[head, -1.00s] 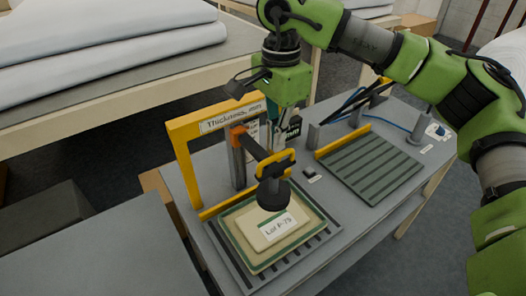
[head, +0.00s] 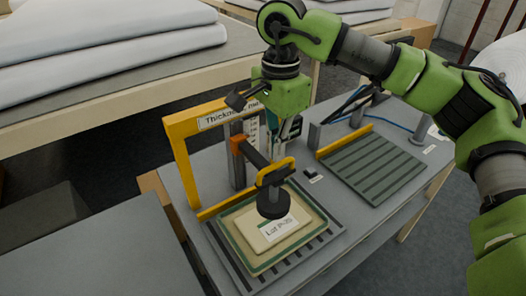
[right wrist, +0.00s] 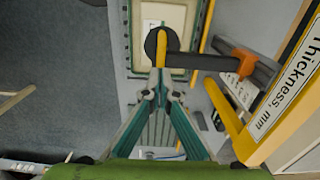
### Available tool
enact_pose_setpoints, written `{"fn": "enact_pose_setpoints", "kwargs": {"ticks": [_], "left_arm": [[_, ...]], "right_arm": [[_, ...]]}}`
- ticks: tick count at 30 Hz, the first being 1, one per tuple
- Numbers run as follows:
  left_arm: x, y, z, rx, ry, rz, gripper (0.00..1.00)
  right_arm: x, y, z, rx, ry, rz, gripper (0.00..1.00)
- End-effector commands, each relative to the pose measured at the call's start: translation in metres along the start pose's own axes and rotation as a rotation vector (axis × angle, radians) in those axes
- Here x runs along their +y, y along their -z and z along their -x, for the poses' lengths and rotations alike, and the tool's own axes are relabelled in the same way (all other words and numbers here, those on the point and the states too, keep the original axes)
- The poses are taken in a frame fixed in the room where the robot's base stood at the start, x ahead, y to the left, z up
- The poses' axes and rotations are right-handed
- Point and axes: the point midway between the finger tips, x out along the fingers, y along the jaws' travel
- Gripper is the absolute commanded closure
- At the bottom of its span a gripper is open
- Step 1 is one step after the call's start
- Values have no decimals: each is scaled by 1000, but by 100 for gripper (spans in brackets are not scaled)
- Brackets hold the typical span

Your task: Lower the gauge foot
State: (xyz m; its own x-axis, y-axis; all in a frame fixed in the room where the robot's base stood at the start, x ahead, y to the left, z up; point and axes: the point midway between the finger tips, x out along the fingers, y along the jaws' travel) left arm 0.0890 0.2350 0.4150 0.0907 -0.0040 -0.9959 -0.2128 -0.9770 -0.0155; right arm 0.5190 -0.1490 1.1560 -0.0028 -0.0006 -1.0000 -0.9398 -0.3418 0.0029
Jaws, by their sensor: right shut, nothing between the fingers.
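The thickness gauge has a black round foot (head: 273,203) below a yellow handle (head: 276,171), on a dark arm from an orange slider (head: 238,145) on an upright. The foot hangs over or rests on the pale pad labelled Lot P-75 (head: 256,234); I cannot tell if they touch. My right gripper (head: 287,150) is shut and empty, pointing down just behind the handle. In the right wrist view, its closed fingertips (right wrist: 160,93) are close to the handle (right wrist: 161,48); contact is unclear. My left gripper is not in view.
A yellow frame (head: 180,155) with a Thickness, mm sign stands behind the gauge. A green ribbed plate (head: 372,165) lies to the right, with a small black block (head: 312,173) between.

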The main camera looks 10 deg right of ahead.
Motion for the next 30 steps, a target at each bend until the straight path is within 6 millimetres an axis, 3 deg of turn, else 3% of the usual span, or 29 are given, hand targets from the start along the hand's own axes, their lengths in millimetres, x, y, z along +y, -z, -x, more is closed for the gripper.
{"fn": "enact_pose_setpoints", "kwargs": {"ticks": [22, 30], "left_arm": [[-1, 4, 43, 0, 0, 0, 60], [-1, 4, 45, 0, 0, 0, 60]], "right_arm": [[0, 0, 67, 1, 3, 0, 100], [0, 0, 72, 0, 2, 0, 100]]}}
